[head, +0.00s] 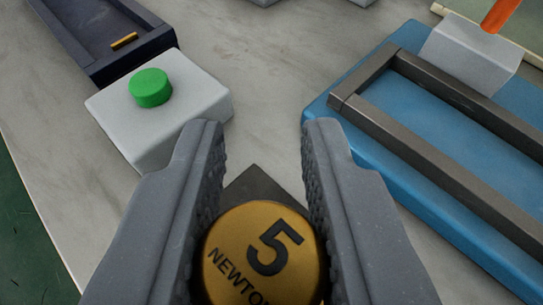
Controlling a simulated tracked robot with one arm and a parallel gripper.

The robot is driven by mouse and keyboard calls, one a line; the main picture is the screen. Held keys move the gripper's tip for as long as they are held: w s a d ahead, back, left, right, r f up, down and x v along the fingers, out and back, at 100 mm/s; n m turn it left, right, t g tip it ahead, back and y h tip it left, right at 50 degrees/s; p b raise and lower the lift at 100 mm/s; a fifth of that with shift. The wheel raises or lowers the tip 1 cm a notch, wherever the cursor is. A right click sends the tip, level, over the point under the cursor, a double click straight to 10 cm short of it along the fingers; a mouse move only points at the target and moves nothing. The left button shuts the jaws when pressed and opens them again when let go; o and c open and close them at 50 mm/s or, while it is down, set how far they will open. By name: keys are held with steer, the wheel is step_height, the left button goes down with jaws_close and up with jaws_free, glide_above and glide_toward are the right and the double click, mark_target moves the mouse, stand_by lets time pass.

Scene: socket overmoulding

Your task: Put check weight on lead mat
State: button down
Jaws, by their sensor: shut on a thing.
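The check weight (262,262) is a round brass piece with "5" and "NEWTO..." in dark letters on its top, cut off by the lower picture edge. My gripper (262,150) is shut on it, one grey finger on each side. A dark grey flat corner (258,184), which looks like the lead mat, shows just behind the weight between the fingers. The rest of it is hidden by the weight and fingers. I cannot tell whether the weight touches it or hangs above it.
A white box with a green button (151,88) stands left of my gripper. Behind it is a dark tray (72,42) holding a small brass-coloured strip. A blue fixture (440,125) with grey rails and a light block (468,52) lies right. Pale table (275,85) is clear between them.

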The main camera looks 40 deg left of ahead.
mark_target(264, 235)
steer(key=shift+f+b, duration=1.2)
steer(key=shift+f, duration=0.6)
steer(key=shift+r, duration=0.1)
steer(key=c, duration=1.2)
jaws_free()
steer(key=p+v, duration=0.4)
steer(key=v, duration=0.8)
